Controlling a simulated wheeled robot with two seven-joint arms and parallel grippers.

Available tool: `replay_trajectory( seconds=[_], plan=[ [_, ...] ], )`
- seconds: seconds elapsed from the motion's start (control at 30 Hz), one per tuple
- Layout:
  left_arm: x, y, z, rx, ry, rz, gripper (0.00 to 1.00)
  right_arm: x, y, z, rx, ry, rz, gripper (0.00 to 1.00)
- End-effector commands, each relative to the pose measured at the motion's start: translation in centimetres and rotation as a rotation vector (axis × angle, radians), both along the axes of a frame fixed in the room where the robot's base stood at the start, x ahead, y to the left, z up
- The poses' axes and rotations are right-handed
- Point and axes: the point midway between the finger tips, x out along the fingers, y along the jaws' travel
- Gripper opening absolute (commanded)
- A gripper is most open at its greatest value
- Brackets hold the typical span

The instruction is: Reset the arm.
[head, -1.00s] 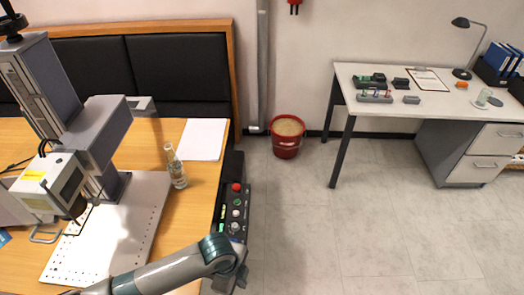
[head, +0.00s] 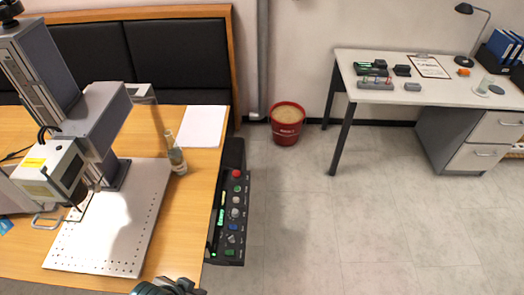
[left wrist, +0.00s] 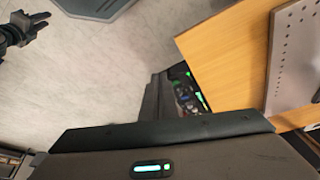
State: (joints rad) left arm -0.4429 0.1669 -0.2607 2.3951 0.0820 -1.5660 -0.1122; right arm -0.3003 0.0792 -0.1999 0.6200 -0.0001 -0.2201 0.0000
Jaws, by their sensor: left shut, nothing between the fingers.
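The teal and dark end of my left arm (head: 170,287) shows at the bottom edge of the head view, just in front of the wooden table. My left gripper's grey housing (left wrist: 160,160), with a lit green strip, fills the bottom of the left wrist view. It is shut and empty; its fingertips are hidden. A dark gripper, apparently my right one (left wrist: 28,28), hangs over the floor at the upper left of the left wrist view. Whether its fingers are apart is unclear. The laser marker (head: 75,125) stands over its perforated plate (head: 125,220).
The black control box (head: 230,220) with lit buttons lies along the table's right edge. A red bucket (head: 286,130) stands on the floor by the wall. A white desk (head: 440,95) is at right. The floor between is clear.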

Motion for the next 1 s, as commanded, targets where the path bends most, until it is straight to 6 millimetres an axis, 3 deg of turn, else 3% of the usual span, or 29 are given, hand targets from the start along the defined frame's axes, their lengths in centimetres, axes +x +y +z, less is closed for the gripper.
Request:
replay_trajectory(
  seconds=[0.4, 0.77, 1.0],
  plan=[
    [-4.5, 6.3, 0.7, 0.052, 0.04, 0.284, 0.0, 0.0, 0.0, 0.0, 0.0, 0.0, 0.0, 0.31],
    [-3.0, 5.9, -6.1, 0.055, 0.06, 0.273, 0.0, 0.0, 0.0, -1.2, 0.0, 0.0, 0.0, 0.31],
    [-2.5, 5.7, -12.8, 0.059, 0.083, 0.269, 0.0, 0.0, 0.0, -2.2, 0.0, 0.0, 0.0, 0.31]
  ],
)
